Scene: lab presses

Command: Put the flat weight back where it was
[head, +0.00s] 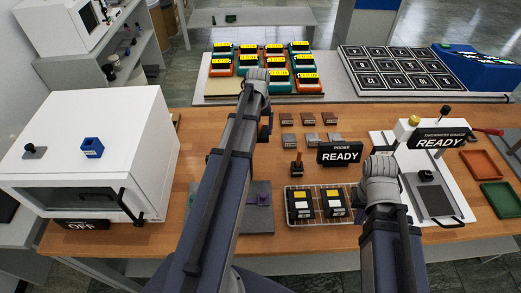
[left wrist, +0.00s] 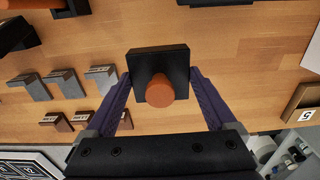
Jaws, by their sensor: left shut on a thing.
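My left gripper (left wrist: 160,77) has its two purple fingers against opposite sides of a black square block with a round orange knob (left wrist: 174,90), which appears to be the flat weight. I see it from above over the wooden table; its height above the wood is hard to judge.
Small brown blocks (head: 287,119) and grey blocks (head: 287,140) stand beside the left gripper. A wire rack (head: 289,217), an orange-topped piece (head: 297,167) and a white gauge (head: 397,141) stand nearer. A white oven (head: 130,130) is at left; a tray of coloured devices (head: 235,86) is behind.

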